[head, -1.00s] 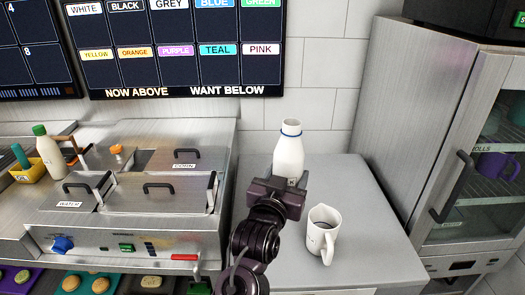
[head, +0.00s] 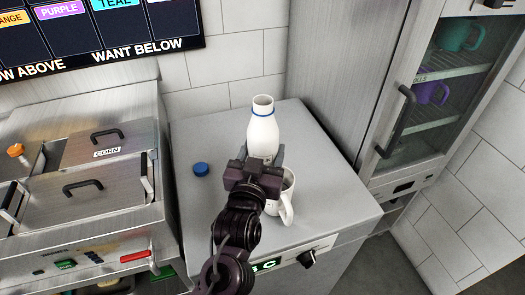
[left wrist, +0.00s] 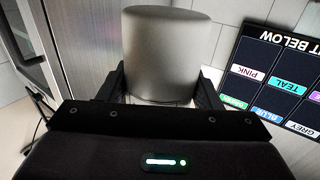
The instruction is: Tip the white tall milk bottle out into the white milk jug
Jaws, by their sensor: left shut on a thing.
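The white tall milk bottle (head: 263,133) is upright, with an open mouth and a blue ring at its neck. My left gripper (head: 254,165) is shut on its lower body; I cannot tell how far its base is above the counter. In the left wrist view the bottle (left wrist: 166,52) looks like a grey cylinder between the fingers (left wrist: 164,88). The white milk jug (head: 287,190) stands on the counter just right of and in front of my gripper, its handle toward the front. My gripper and arm hide its left part. My right gripper is not in view.
A blue cap (head: 201,169) lies on the metal counter (head: 325,160), left of my gripper. A steel cabinet with a glass door (head: 440,90) stands at the right. A steel food warmer (head: 85,185) is at the left. The counter right of the jug is clear.

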